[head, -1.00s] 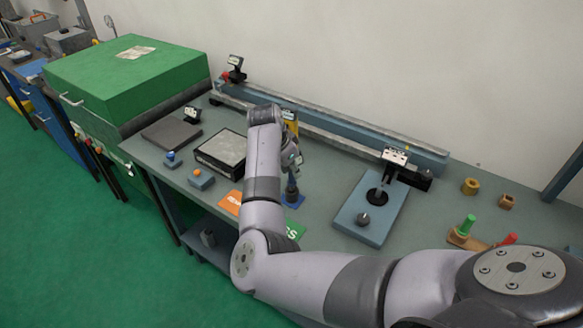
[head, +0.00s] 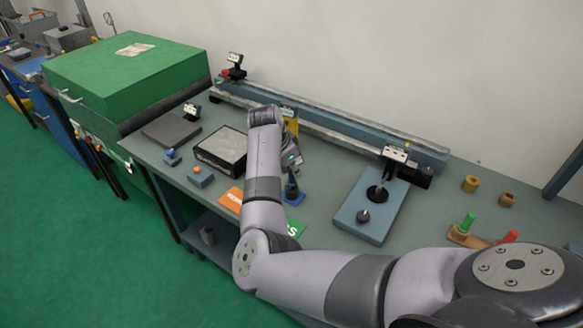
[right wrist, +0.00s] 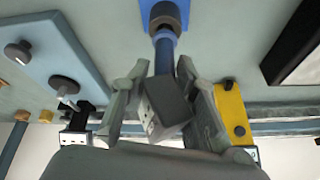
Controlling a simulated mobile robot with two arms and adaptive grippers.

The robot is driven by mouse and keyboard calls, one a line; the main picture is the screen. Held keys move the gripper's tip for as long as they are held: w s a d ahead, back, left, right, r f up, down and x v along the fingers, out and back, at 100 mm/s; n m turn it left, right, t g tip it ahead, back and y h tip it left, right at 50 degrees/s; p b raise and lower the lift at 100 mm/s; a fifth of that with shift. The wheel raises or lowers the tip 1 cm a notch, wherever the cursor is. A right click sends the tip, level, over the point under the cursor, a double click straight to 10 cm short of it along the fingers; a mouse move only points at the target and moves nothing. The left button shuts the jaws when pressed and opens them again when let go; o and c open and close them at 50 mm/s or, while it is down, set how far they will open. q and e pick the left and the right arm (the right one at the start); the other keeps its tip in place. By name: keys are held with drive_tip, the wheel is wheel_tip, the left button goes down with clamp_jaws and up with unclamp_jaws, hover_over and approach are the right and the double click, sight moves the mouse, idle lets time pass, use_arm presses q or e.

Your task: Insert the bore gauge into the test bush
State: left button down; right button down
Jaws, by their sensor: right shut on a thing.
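My right gripper (right wrist: 165,95) is shut on the bore gauge, which has a grey box-like head (right wrist: 166,108) and a blue stem (right wrist: 165,55). The test bush (right wrist: 165,14) is a dark round piece on a small blue base (right wrist: 152,5). In the head view the bush (head: 291,190) stands below the right gripper (head: 291,166), near the middle of the bench. The stem points at the bush, and its tip end meets or overlaps it in the right wrist view. I cannot tell how deep the tip sits. My left gripper is not in view.
A yellow stand (right wrist: 230,112) is close beside the gripper. A black-sided block (head: 221,150) lies left of the bush, and a blue plate with a knob (head: 348,226) lies to the right. Orange and green cards lie in front. A long rail (head: 330,130) runs along the back.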

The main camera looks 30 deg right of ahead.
drive_tip(key=shift+f+b, duration=0.3)
drive_tip(key=shift+f, duration=0.5)
idle(0.5)
idle(0.9)
drive_tip(key=c, duration=1.2)
unclamp_jaws()
wheel_tip(320, 180, up, 10)
